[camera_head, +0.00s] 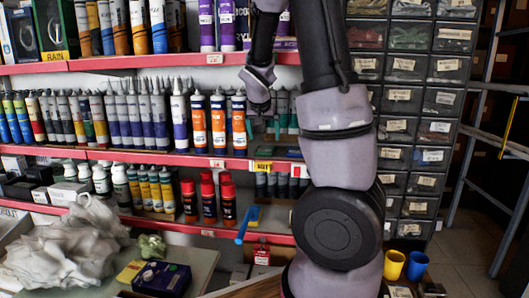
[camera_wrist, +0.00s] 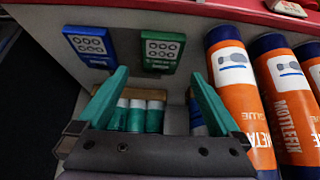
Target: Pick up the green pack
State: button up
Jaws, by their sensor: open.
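A similar blue pack (camera_wrist: 91,47) is left of the green one. Orange, white and blue tubes (camera_wrist: 238,90) stand close to the right finger. Several green-and-white containers (camera_wrist: 136,116) show between the fingers. A red shelf edge (camera_wrist: 245,12) crosses above.

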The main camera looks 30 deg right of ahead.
aim_at(265, 148)
jog(key=shift+x, duration=3.2)
jog(key=shift+a, duration=0.1)
jog(key=c, duration=1.3)
jog(key=shift+r, duration=0.15)
notch_tip(265, 148, up, 4)
jog(key=shift+s+a+f, duration=0.15)
jog(key=shift+f, duration=0.1)
jog(key=s+a, duration=0.3)
jog(key=s, duration=0.2)
jog(key=s+a, duration=0.3)
jog(key=s, duration=0.1)
jog(key=s+a, duration=0.3)
jog(key=s, duration=0.2)
jog(key=shift+s+a+f, duration=0.1)
jog(key=shift+s+a, duration=0.25)
